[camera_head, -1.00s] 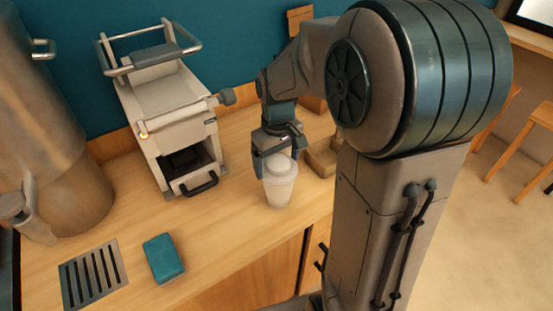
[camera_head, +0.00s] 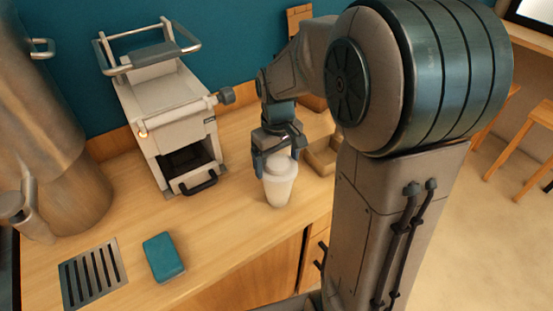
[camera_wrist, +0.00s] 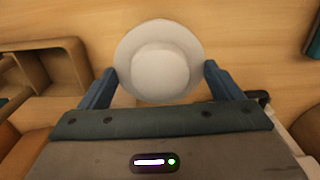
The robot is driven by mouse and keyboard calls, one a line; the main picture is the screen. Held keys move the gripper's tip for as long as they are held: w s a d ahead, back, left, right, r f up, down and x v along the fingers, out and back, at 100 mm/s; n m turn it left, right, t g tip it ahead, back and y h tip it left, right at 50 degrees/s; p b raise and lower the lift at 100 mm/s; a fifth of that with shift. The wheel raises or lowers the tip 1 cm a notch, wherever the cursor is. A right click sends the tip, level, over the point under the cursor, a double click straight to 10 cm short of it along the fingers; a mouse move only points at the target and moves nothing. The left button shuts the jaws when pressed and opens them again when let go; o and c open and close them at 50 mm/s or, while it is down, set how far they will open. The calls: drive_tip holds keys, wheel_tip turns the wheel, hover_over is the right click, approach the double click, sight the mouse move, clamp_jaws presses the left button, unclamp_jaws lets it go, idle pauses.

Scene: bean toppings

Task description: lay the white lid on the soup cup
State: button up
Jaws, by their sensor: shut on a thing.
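The white soup cup (camera_head: 279,191) stands upright on the wooden counter, below my gripper. The white lid (camera_head: 281,165) is at the cup's mouth in the head view; I cannot tell whether it is fully seated. In the wrist view the lid (camera_wrist: 160,62) is a round white disc with a raised middle, and it hides most of the cup. My gripper (camera_head: 273,166) points down with its fingers on either side of the lid. In the wrist view the two blue fingers (camera_wrist: 158,88) are shut on the lid's rim.
A white machine (camera_head: 170,115) with a black handle stands left of the cup. A teal sponge-like block (camera_head: 164,257) and a slotted drain plate (camera_head: 93,274) lie at the front left. A wooden tray (camera_head: 322,157) is just right of my gripper.

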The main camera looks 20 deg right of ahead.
drive_tip(key=shift+f, duration=0.45)
idle(0.9)
drive_tip(key=o, duration=0.8)
drive_tip(key=shift+c, duration=0.2)
drive_tip(key=shift+r, duration=0.1)
drive_tip(key=shift+r+p, duration=2.5)
drive_tip(key=shift+r, duration=1)
